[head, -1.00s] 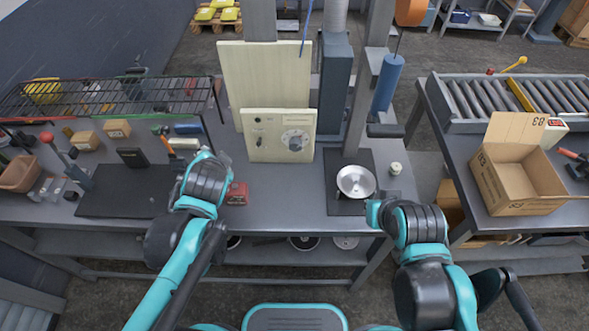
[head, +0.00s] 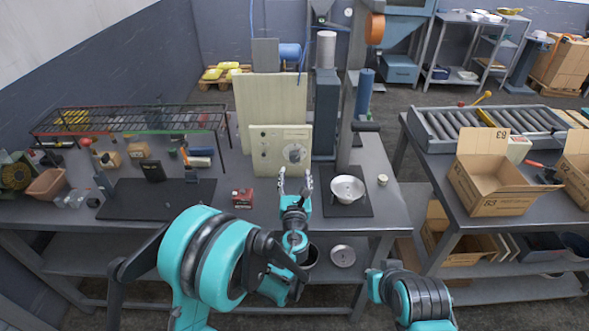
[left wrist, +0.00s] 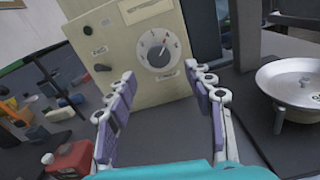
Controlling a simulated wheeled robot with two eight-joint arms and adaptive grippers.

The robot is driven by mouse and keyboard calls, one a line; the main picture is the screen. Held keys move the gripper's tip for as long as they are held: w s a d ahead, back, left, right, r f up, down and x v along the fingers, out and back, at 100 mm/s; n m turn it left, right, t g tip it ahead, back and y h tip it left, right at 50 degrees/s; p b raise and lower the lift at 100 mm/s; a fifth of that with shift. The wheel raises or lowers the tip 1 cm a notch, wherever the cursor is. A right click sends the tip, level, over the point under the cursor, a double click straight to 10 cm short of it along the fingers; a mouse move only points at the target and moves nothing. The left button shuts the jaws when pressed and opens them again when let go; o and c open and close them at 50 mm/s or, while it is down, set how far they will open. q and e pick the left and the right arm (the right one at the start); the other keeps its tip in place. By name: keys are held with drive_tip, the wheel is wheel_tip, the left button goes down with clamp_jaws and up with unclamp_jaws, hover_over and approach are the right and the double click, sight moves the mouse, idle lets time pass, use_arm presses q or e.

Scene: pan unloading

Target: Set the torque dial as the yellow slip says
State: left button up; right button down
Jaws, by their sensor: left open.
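The torque dial (head: 294,153) is a round pale scale with a grey knob on the front of a cream control box. My left gripper (head: 294,183) is open and empty in front of the box, a little below the dial. In the left wrist view its fingers (left wrist: 160,72) stand spread to either side below the dial, not touching it. No yellow slip can be made out. My right arm shows at the lower right, but its gripper is not seen.
A metal pan (head: 347,189) sits on a dark mat right of my left gripper. A red block (head: 242,197) lies to its left. A wire rack (head: 130,120) stands at the bench's left. An open carton (head: 495,190) is on the right table beside a roller conveyor (head: 490,125).

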sight(295, 160)
use_arm(q)
drive_tip(key=w+b, duration=0.1)
drive_tip(key=w, duration=0.5)
drive_tip(key=shift+w, duration=0.3)
drive_tip(key=c, duration=1.2)
